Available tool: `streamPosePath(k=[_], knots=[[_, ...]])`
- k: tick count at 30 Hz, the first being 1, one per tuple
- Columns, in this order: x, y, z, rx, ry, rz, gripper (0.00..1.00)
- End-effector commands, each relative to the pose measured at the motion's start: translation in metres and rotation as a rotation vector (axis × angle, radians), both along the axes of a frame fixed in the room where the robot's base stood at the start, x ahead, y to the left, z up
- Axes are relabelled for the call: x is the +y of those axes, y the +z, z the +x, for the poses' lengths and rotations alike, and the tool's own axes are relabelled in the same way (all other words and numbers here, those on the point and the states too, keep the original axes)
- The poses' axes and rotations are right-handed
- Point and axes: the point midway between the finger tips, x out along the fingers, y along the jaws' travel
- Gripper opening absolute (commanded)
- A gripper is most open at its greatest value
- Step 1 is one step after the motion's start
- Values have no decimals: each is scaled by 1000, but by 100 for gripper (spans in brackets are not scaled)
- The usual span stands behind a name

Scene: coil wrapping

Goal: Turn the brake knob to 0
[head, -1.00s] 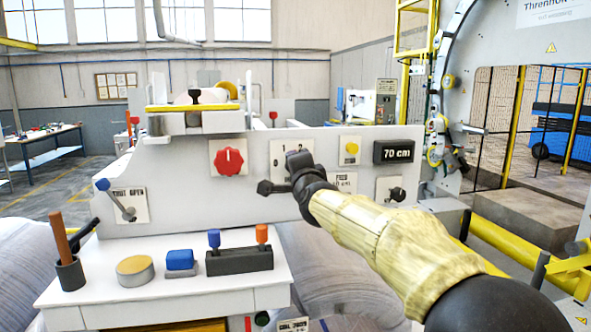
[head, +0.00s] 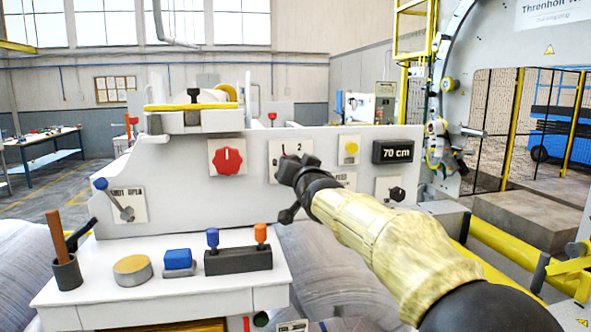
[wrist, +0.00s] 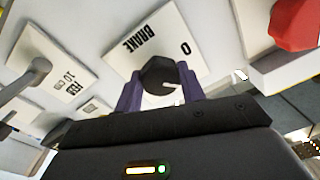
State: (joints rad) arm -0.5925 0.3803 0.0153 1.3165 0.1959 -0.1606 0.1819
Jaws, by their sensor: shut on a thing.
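The brake knob (wrist: 160,74) is dark and sits on a white plate (wrist: 139,36) marked BRAKE, with a 0 beside the knob in the wrist view. My gripper (wrist: 158,88) is shut on the knob, its purple fingers on either side. Which number the knob points to is not clear.
A red knob (head: 228,160) is left of the brake plate. A yellow button (head: 351,148), a 70 cm display (head: 397,151) and a black knob (head: 397,194) are to the right. Below is a white shelf (head: 100,293) with a blue block (head: 178,259) and a dark lever box (head: 238,260).

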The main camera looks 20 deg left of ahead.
Motion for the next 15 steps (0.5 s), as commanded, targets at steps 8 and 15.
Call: streamPosePath(k=[8,15], knots=[[1,-8,1,-127,3,-231,17],[0,-8,1,-245,3,-426,17]])
